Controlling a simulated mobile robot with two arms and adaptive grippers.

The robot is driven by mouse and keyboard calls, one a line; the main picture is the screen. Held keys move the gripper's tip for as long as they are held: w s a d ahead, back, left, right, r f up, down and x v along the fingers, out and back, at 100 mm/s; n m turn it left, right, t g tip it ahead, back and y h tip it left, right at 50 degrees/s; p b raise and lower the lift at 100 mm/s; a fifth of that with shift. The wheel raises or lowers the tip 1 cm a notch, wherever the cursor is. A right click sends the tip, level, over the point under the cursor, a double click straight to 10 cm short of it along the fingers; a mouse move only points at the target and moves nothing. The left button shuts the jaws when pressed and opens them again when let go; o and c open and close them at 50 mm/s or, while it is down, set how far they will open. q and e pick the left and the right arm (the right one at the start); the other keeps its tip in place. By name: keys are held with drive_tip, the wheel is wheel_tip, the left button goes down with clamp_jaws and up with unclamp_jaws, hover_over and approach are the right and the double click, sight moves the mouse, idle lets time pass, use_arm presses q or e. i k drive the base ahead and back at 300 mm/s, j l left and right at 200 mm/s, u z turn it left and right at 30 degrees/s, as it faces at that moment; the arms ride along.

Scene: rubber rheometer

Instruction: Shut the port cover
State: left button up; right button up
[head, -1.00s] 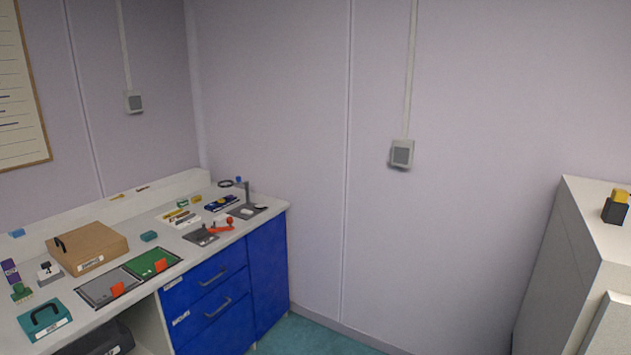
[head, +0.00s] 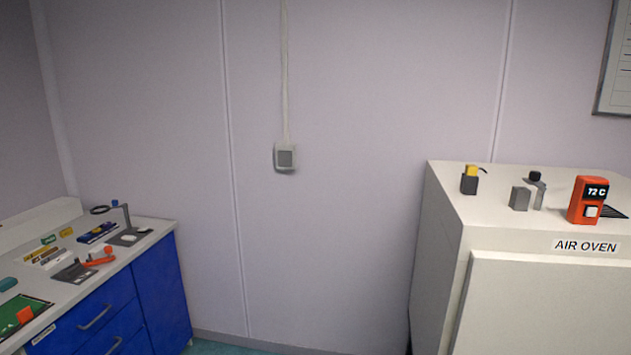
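No port cover can be made out for certain in the head view. A white cabinet labelled AIR OVEN (head: 545,290) stands at the right. On its top are a dark block with a yellow top (head: 469,181), a small grey fitting with a black knob (head: 532,190) and an orange device reading 72 C (head: 588,200). I cannot tell whether any of these belongs to a port. Neither of my grippers is in view.
A bench with blue drawers (head: 105,310) stands at the left, with a magnifier stand, an orange-handled tool (head: 98,257) and a green mat on it. A grey wall box (head: 285,157) hangs between. Floor shows between bench and oven.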

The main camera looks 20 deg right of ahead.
sight(534, 179)
drive_tip(key=z, duration=1.8)
drive_tip(key=i+j+z, duration=0.2)
drive_tip(key=i+j, duration=0.45)
